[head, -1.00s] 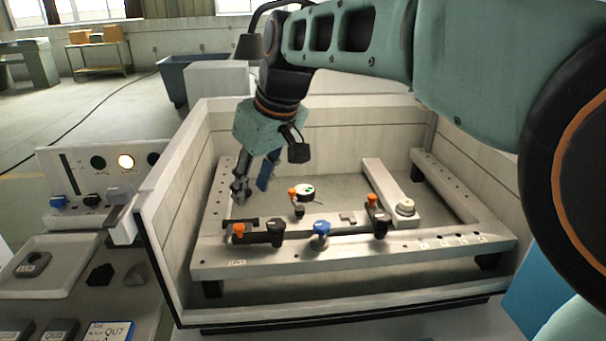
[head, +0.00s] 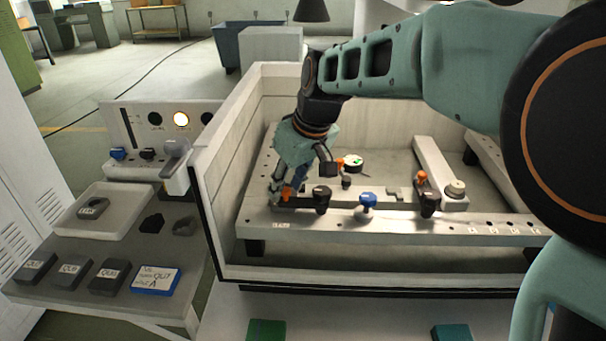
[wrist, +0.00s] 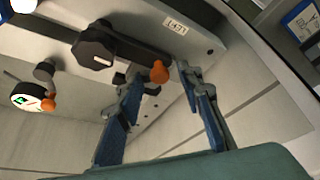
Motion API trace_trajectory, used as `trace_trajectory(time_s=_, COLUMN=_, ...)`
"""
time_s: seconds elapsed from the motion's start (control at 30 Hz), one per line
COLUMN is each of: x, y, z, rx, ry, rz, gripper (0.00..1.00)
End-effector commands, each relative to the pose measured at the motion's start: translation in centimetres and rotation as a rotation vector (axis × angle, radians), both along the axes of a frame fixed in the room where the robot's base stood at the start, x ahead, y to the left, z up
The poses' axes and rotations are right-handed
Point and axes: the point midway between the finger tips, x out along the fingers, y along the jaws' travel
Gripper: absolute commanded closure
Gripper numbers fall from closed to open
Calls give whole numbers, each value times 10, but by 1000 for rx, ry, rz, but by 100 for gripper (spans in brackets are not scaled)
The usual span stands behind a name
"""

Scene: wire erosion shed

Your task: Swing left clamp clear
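The left clamp is a dark bar with a black knob (head: 322,197) and an orange end knob, mounted on the pale rail beside a label (head: 281,225). In the wrist view its black knob (wrist: 95,48) is at upper left and its orange knob (wrist: 160,72) lies between my fingertips. My gripper (head: 284,196) is low over the rail's left end. In the wrist view my gripper (wrist: 158,75) is open, its blue-grey fingers on either side of the orange knob. I cannot tell whether either finger touches it.
A blue knob (head: 367,200) and a right clamp with a black knob (head: 429,203) stand along the same rail. A round dial-like piece (head: 352,160) sits behind. The tank's pale left wall (head: 225,165) rises close to my gripper.

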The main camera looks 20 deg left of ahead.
Motion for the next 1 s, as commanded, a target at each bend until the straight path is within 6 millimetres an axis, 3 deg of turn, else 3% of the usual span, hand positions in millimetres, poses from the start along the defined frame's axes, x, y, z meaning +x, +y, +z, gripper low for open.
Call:
trace_trajectory(time_s=0.17, x=0, y=0, z=0, rx=0, ry=0, rz=0, gripper=67)
trace_trajectory(time_s=0.47, x=0, y=0, z=0, rx=0, ry=0, rz=0, gripper=100)
trace_trajectory(time_s=1.0, x=2, y=1, z=1, rx=0, ry=1, rz=-34, gripper=100)
